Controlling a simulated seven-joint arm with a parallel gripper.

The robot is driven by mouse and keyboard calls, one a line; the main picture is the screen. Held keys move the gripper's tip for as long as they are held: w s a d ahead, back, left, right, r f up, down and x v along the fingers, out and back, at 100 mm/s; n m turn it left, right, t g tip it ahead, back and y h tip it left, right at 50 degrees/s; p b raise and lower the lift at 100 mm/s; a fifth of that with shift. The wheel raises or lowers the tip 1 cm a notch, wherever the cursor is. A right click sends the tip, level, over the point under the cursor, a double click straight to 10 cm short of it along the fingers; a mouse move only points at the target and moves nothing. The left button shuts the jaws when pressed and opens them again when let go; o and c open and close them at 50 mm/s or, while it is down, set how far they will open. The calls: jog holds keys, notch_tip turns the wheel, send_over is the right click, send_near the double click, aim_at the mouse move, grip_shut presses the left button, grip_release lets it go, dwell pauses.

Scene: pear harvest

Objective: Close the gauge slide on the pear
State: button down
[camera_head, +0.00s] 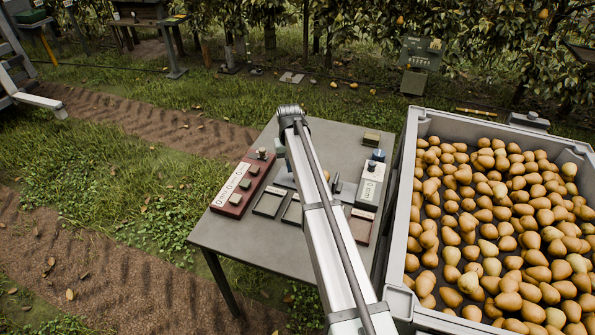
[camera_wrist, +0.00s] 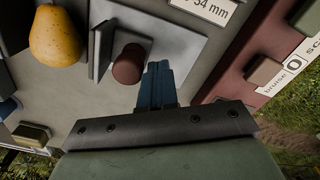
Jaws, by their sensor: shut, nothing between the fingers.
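In the wrist view the yellow-brown pear (camera_wrist: 56,36) sits at the upper left, beside a dark grey block (camera_wrist: 13,28). To its right is the grey gauge slide (camera_wrist: 98,66) with a dark red round knob (camera_wrist: 128,64). A narrow gap shows between pear and slide plate, though contact lower down is hard to judge. My gripper (camera_wrist: 158,70) is shut and empty, its blue fingers just right of the knob, close to it; I cannot tell whether they touch. In the head view my arm hides most of the gauge and the pear.
A red board (camera_head: 243,183) with white label and small blocks lies on the table's left side. Shallow dark trays (camera_head: 270,202), a white-faced device (camera_head: 370,185) and a small olive box (camera_head: 371,138) also stand there. A large grey bin (camera_head: 411,170) of pears adjoins the right.

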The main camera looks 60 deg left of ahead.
jog(key=shift+w+d, duration=0.6)
dwell(1.1)
jog(key=shift+s+a, duration=0.3)
dwell(0.4)
notch_tip(320, 180, up, 8)
dwell(1.1)
dwell(0.4)
